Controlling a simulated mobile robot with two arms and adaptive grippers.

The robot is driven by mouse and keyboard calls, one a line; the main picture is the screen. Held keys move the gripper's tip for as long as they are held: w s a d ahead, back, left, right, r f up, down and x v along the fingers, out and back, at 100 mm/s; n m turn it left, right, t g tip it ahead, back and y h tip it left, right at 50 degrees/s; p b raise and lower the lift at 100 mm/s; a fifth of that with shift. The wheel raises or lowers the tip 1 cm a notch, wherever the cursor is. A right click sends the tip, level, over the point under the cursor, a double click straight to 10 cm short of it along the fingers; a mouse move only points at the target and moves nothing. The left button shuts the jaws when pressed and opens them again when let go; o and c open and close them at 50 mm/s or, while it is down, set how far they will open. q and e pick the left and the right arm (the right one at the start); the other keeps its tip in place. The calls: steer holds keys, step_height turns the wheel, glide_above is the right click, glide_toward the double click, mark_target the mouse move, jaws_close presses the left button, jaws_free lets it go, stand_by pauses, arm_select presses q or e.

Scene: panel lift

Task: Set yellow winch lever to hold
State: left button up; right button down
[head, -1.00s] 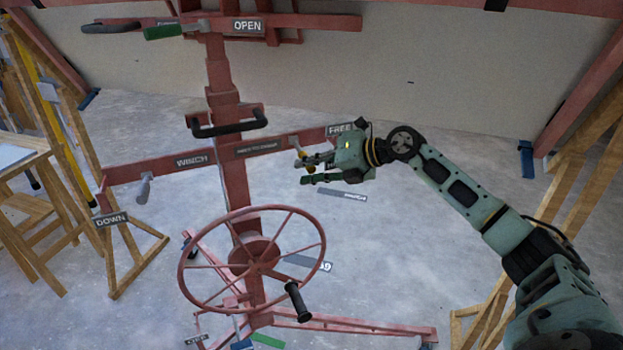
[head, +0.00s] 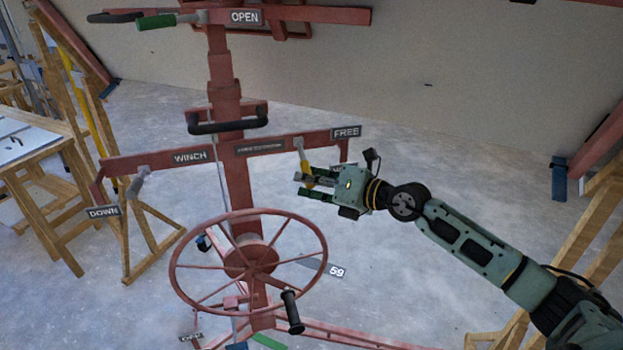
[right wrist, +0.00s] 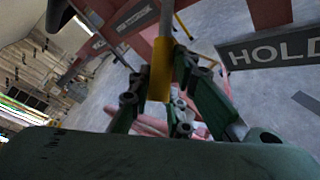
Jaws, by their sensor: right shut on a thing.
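The yellow winch lever (head: 304,160) hangs from the red crossbar of the lift, left of the FREE sign (head: 346,132), and points downward with a slight slant. My right gripper (head: 307,184) is shut on its yellow grip, below the crossbar. In the right wrist view the yellow grip (right wrist: 160,70) stands between the dark green fingers, its metal shaft running up. A HOLD sign (right wrist: 272,48) shows to the right of it there. The fingers partly cover the lower end of the grip. My left gripper is out of view.
A red handwheel (head: 250,262) with a black knob sits below the crossbar. A WINCH label (head: 190,157) and a DOWN sign (head: 103,211) are on the left. A wooden table (head: 30,150) stands at far left.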

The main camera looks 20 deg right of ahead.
steer(key=c, duration=1.6)
jaws_free()
steer(key=shift+c, duration=0.2)
steer(key=v, duration=1.2)
steer(key=shift+d+f, duration=0.1)
